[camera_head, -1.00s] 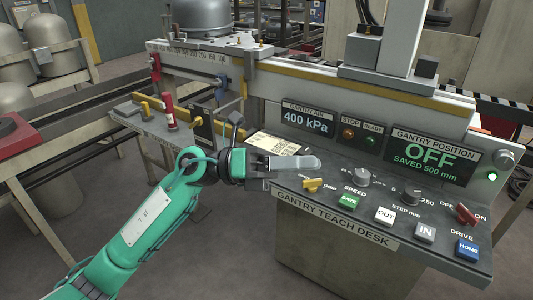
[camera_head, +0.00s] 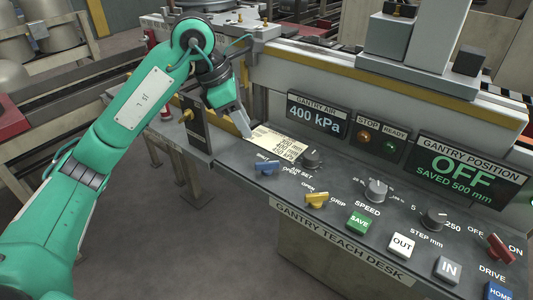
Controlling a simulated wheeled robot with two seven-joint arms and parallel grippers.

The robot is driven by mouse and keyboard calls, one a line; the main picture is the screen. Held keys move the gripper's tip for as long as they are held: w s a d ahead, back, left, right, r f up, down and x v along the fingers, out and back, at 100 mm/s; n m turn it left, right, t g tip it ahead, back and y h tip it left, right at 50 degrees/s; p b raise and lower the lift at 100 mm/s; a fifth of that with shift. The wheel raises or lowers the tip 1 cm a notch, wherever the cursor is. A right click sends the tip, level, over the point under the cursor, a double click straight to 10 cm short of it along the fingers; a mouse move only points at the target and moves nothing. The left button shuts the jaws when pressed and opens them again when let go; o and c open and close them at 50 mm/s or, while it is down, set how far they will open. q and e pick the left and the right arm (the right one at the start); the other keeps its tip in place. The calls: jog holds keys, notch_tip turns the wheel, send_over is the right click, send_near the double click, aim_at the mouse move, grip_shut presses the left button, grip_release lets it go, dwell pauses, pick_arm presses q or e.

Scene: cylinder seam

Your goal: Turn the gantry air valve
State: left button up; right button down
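The teach desk (camera_head: 335,236) has a gantry air display (camera_head: 318,115) reading 400 kPa. A dark round knob (camera_head: 311,158) sits beside lettering that looks like "AIR SET", right of a printed card (camera_head: 277,143). A blue lever (camera_head: 266,168) and a yellow lever (camera_head: 316,200) sit nearer the desk's front edge. I cannot tell which control is the air valve. My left gripper (camera_head: 244,130) points down at the card's left end, apart from the knob and levers. Its fingers are seen edge-on, so their gap is hidden. My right gripper is out of view.
A speed knob (camera_head: 376,190), a step knob (camera_head: 434,219), several push buttons and a red drive switch (camera_head: 500,248) fill the desk's right side. The position display (camera_head: 464,168) reads OFF.

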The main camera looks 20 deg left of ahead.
aim_at(267, 162)
pick_arm(q)
jog(key=x, duration=1.2)
grip_shut()
